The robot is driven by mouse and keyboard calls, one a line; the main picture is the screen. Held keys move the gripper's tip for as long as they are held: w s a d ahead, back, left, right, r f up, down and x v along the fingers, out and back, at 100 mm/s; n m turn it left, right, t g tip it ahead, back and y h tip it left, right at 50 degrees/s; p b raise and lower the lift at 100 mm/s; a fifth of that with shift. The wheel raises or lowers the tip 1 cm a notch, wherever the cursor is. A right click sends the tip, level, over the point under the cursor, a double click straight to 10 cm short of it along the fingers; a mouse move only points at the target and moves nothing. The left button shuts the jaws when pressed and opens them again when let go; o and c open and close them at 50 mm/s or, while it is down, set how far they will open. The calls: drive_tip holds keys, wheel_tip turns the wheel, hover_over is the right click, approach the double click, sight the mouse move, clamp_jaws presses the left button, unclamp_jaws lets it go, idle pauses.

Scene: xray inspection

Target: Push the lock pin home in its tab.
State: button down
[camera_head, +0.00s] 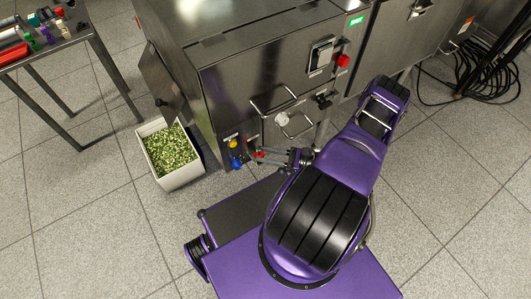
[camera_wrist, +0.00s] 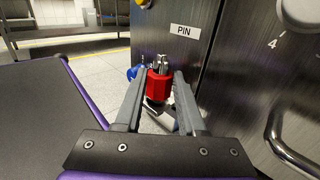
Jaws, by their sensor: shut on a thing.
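The lock pin's red grip (camera_wrist: 158,86) sits between the two grey fingers of my gripper (camera_wrist: 160,78), just below the "PIN" label (camera_wrist: 186,31) in the wrist view. My gripper is shut on it. Bright metal (camera_wrist: 162,62) shows just beyond the red grip; I cannot tell whether it is the pin's shank or the tab. How deep the pin sits is hidden. In the head view the red grip (camera_head: 260,154) shows small at the machine's lower front, with my gripper (camera_head: 272,157) reaching it from the right.
The steel machine (camera_head: 262,75) has a bar handle (camera_head: 275,104) above my gripper; a handle (camera_wrist: 284,145) is close on the right in the wrist view. A blue part (camera_wrist: 133,72) is beside the pin. A white bin (camera_head: 174,183) of green bits stands left. Floor ahead of it is clear.

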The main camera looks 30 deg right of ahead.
drive_tip(key=shift+f, duration=0.5)
drive_tip(key=shift+c, duration=2.1)
unclamp_jaws()
drive_tip(key=v, duration=1.7)
drive_tip(key=shift+s+d, duration=0.15)
drive_tip(key=shift+s, duration=0.05)
